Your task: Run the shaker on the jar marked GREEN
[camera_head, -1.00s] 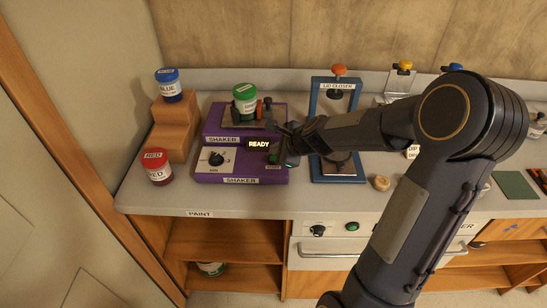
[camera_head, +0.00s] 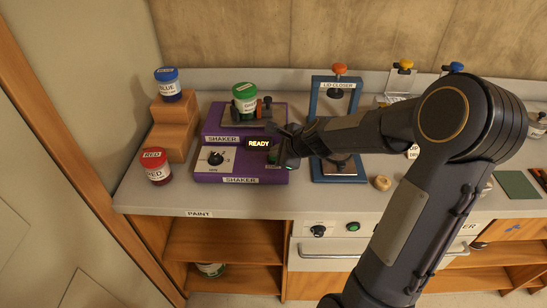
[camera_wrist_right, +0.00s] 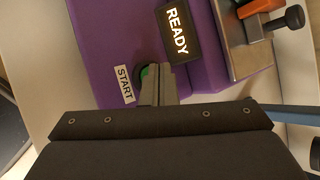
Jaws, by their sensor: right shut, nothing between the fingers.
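The purple shaker (camera_head: 215,177) stands on the counter with its display (camera_head: 259,143) reading READY. The jar marked GREEN (camera_head: 245,106), with a green lid, sits upright on the shaker's platform beside its clamp (camera_head: 265,106). My right gripper (camera_head: 275,160) is shut and empty at the shaker's green button, which it partly covers. In the right wrist view the shut fingertips (camera_wrist_right: 160,70) overlap the green button (camera_wrist_right: 145,73) beside the START label (camera_wrist_right: 125,84); I cannot tell whether they touch it. My left gripper is not in view.
A blue-lidded jar (camera_head: 168,86) stands on wooden steps (camera_head: 174,130); a red jar (camera_head: 156,167) stands on the counter at left. A knob (camera_head: 216,158) is on the shaker's front. The lid closer (camera_head: 317,130) stands right of the shaker, behind my forearm.

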